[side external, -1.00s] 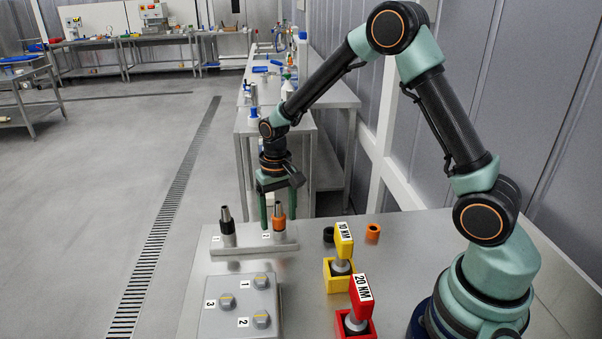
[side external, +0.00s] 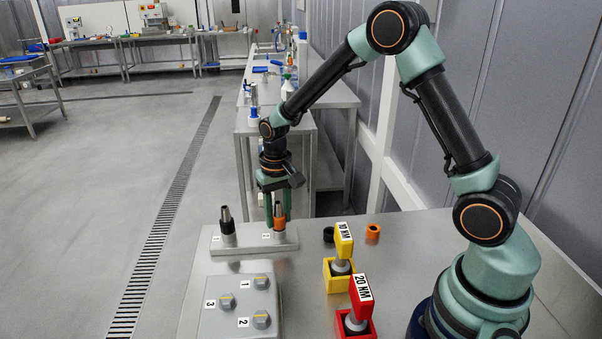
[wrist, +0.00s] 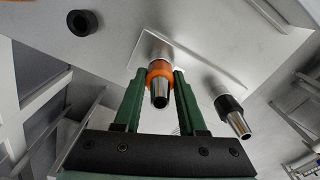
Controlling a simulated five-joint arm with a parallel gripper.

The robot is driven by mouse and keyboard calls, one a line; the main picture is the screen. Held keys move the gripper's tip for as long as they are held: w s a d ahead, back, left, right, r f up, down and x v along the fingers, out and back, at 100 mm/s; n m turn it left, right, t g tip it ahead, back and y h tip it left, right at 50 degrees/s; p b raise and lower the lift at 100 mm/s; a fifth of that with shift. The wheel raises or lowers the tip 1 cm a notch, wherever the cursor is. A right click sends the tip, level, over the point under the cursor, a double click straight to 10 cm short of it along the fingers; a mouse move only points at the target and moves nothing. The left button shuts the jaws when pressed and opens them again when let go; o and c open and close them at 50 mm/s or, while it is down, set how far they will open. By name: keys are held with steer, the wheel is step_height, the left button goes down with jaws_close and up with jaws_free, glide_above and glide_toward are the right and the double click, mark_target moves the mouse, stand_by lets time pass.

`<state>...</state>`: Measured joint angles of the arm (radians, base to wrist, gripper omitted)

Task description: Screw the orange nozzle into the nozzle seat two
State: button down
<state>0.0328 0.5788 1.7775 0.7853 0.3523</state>
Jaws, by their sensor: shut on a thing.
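The orange nozzle (side external: 279,223) has an orange collar and a metal tip. It stands upright at the right end of the grey seat block (side external: 250,248), beside a small label too small to read surely. It also shows in the wrist view (wrist: 159,72), between the two green fingers. My gripper (side external: 274,222) points down and is shut on the orange nozzle at its collar. The nozzle's lower end and its thread are hidden, so I cannot tell how deep it sits. A black nozzle (side external: 227,228) stands upright at the block's left end, free of my gripper.
Yellow (side external: 341,280) and red (side external: 357,325) torque tools stand to the right.

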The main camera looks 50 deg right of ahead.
steer(key=m, duration=0.9)
steer(key=shift+m, duration=0.6)
steer(key=m, duration=0.3)
steer(key=shift+f, duration=0.1)
steer(key=m, duration=0.8)
